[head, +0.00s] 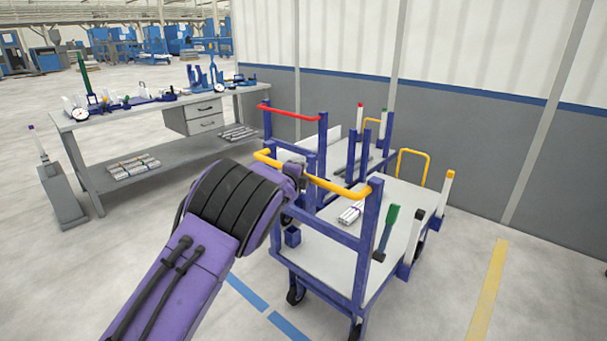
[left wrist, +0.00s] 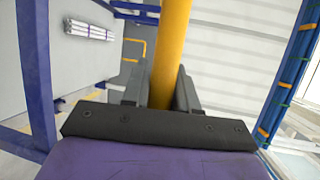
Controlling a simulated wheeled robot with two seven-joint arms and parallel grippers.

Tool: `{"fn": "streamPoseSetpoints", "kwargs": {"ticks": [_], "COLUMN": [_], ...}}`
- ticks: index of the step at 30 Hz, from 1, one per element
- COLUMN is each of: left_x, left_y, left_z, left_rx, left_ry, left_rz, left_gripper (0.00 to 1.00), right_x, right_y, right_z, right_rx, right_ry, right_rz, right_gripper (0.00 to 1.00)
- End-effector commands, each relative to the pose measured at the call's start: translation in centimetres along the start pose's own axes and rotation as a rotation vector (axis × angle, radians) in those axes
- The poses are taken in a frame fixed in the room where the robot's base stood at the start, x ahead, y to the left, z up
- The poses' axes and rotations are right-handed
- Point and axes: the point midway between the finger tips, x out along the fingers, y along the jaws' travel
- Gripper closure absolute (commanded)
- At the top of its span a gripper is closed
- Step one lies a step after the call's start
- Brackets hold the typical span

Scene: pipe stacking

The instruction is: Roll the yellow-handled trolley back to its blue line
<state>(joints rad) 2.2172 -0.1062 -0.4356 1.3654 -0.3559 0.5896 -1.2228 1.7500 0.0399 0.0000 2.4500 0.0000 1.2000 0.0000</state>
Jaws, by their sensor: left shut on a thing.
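The yellow-handled trolley (head: 335,255) stands right of centre in the head view, with a blue frame and pale deck. Its yellow handle (head: 335,186) faces me and also shows in the left wrist view (left wrist: 172,45). My left gripper (head: 299,172) is at the left part of this handle; in the left wrist view its jaws (left wrist: 160,92) are shut around the bar. The blue line (head: 246,292) lies on the floor left of the trolley's near wheels, partly hidden by my arm; a second stretch (head: 288,327) continues nearer. My right gripper is out of view.
A red-handled trolley (head: 293,112) stands close behind. The deck carries bundled pipes (head: 352,212), a green-topped tool (head: 386,232) and white posts. A workbench (head: 150,112) is at left, with a grey stand (head: 62,195). A yellow floor line (head: 488,290) and clear floor lie right.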

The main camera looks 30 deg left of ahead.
Motion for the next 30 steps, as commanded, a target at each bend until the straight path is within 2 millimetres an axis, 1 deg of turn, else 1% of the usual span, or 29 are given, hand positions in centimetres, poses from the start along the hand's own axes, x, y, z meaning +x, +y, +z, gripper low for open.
{"fn": "streamPoseSetpoints", "kwargs": {"ticks": [1,8,9,10,18,21,23,26,30], "left_x": [0.0,0.0,0.0,0.0,0.0,-0.5,-1.4,-3.5,-6.8], "left_y": [-0.2,-0.2,-0.2,-0.2,-0.1,-0.1,-0.1,0.0,0.0], "left_z": [0.3,0.3,0.3,0.3,-0.1,-0.1,-0.1,-0.1,0.0], "left_rx": [-0.001,-0.001,-0.001,-0.001,0.000,0.000,0.000,0.001,0.002], "left_ry": [-0.005,-0.005,-0.005,-0.004,0.000,0.001,0.001,0.000,-0.002], "left_rz": [-0.003,-0.004,-0.004,-0.004,-0.002,-0.001,-0.002,-0.002,-0.002], "left_gripper": [1.00,1.00,0.62,0.53,0.52,0.52,0.52,0.52,0.52], "right_x": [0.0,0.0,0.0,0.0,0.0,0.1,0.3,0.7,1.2], "right_y": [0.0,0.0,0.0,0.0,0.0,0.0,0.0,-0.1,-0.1], "right_z": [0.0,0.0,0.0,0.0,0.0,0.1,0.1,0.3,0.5], "right_rx": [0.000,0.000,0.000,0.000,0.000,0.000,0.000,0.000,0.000], "right_ry": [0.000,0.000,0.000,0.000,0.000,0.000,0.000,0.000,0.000], "right_rz": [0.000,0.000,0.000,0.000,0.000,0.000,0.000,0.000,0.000], "right_gripper": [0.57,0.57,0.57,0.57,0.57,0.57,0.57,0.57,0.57]}}
